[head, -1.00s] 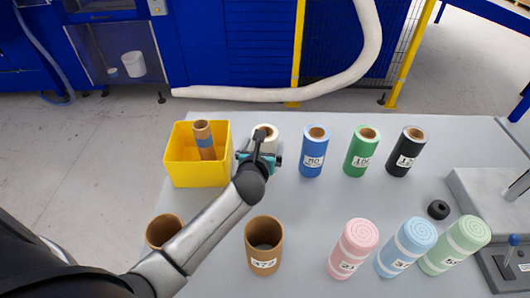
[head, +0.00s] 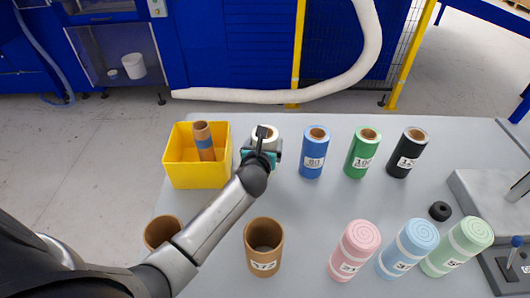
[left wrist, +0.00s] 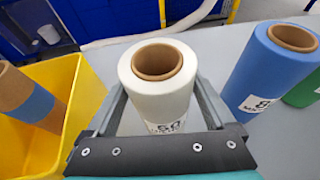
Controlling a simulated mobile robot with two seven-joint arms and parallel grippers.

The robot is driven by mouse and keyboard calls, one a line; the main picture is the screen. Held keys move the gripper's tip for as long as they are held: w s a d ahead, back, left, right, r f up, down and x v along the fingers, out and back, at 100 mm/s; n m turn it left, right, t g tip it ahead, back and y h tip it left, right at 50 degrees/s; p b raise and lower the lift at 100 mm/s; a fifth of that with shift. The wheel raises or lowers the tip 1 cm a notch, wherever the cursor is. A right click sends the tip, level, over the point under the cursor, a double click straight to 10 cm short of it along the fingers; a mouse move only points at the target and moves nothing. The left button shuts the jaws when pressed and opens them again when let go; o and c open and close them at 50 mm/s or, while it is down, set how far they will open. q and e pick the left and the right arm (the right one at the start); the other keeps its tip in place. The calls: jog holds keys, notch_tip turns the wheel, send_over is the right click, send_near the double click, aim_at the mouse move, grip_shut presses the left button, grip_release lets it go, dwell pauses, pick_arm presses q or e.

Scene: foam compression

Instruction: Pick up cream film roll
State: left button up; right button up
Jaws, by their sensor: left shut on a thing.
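The cream film roll (left wrist: 159,88) stands upright between the two fingers of my left gripper (left wrist: 158,112) in the left wrist view, with a brown core at its top and a printed label on its side. In the head view the cream roll (head: 265,132) shows only at its top, behind my left gripper (head: 261,152). The gripper is shut on the roll, one finger on each side. The roll's base is hidden, so I cannot tell whether it touches the table. My right gripper is not in view.
A yellow bin (head: 195,177) holding a brown tube (head: 203,139) is close on the left. Blue (head: 313,155), green (head: 361,155) and black (head: 405,155) rolls stand to the right. Cardboard tubes (head: 263,250) and pink, blue and green foam rolls (head: 355,248) are nearer the front.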

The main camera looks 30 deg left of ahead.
pick_arm(q)
jog(key=c, duration=0.6)
jog(key=shift+r, duration=0.1)
jog(key=shift+c, duration=0.6)
